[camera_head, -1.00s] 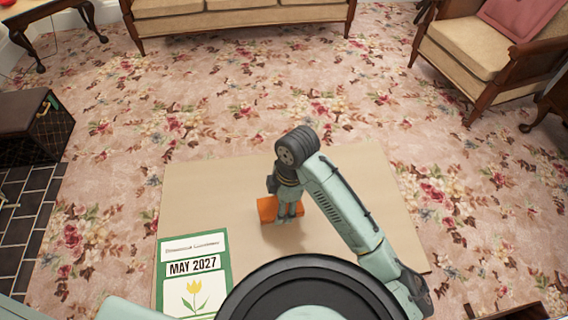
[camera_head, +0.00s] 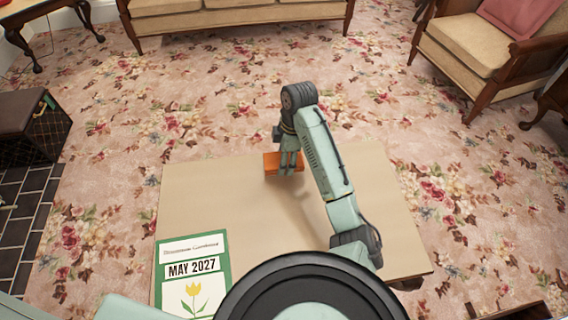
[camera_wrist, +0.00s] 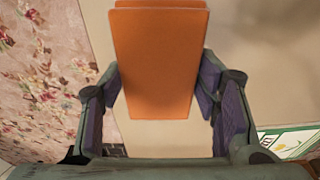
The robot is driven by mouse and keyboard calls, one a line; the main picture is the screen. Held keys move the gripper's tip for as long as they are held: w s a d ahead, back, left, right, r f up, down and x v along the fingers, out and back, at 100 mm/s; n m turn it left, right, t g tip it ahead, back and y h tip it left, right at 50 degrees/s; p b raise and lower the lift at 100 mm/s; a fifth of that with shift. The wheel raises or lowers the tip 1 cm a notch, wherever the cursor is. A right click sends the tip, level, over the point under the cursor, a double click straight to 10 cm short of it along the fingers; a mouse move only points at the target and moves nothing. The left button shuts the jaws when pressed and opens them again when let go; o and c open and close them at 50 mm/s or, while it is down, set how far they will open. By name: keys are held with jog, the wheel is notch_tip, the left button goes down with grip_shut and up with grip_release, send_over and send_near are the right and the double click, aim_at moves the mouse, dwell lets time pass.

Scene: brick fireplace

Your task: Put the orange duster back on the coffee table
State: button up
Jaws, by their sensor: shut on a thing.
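The orange duster (camera_head: 271,164) is held in my gripper (camera_head: 289,168), which is shut on it. In the head view it shows by the far edge of the pale coffee table (camera_head: 200,200). Its height above the table top is hard to tell. In the wrist view the orange duster (camera_wrist: 160,60) stands between the two fingers of my gripper (camera_wrist: 160,90), with the pale table top behind it. My fingers hide part of the duster in the head view.
A May 2027 calendar (camera_head: 193,275) lies at the table's near left corner. The rest of the table top is bare. Floral carpet (camera_head: 230,110) surrounds it. A sofa (camera_head: 235,15) stands at the back, an armchair (camera_head: 480,50) at back right and a dark box (camera_head: 35,125) at left.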

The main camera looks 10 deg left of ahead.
jog(key=shift+w+a+f, duration=0.1)
jog(key=shift+w+a, duration=0.05)
jog(key=shift+w, duration=0.3)
jog(key=shift+f+p, duration=0.35)
jog(key=shift+f, duration=1.3)
jog(key=shift+f, duration=0.15)
jog(key=o, duration=1.1)
jog(key=r, duration=0.4)
jog(key=d+r+p, duration=0.1)
jog(key=r, duration=0.7)
jog(key=shift+w+d+r, duration=0.1)
jog(key=shift+w+d, duration=0.2)
jog(key=shift+d, duration=0.05)
